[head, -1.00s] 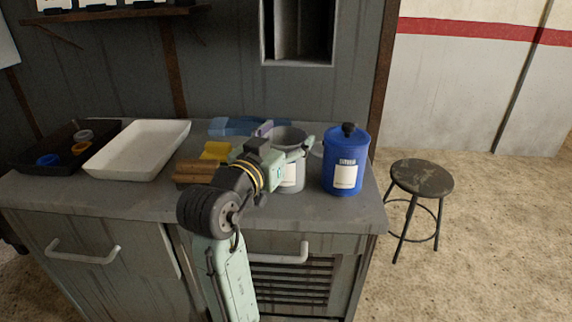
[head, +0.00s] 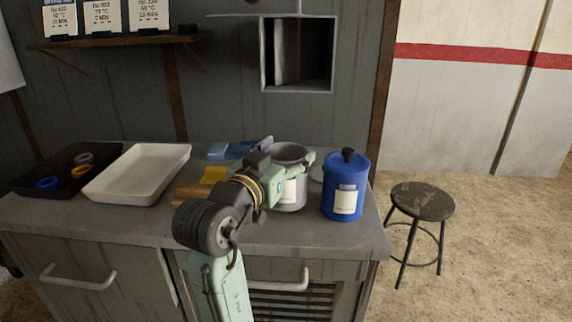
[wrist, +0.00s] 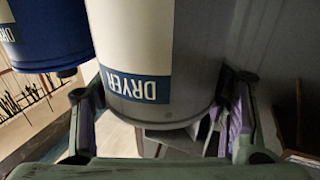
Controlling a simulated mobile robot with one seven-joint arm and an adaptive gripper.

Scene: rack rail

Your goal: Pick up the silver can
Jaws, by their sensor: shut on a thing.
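The silver can (head: 291,196) is an open grey cylinder with a white label, at the right part of the bench in the head view. My gripper (head: 286,155) is shut on it near its upper part, with a finger on either side. In the wrist view the silver can (wrist: 197,60) stands large between the fingers of my gripper (wrist: 165,118), its blue-banded label reading "DRYER" upside down. The can looks upright. Its base is partly hidden by my arm in the head view, so any gap to the bench is hard to judge.
A blue lidded can (head: 346,187) stands close on the right; it also shows in the wrist view (wrist: 45,35). A yellow item (head: 214,174) and a blue item (head: 228,151) lie left and behind. A white tray (head: 137,190) and black tray (head: 22,182) are farther left. A stool (head: 422,202) stands right.

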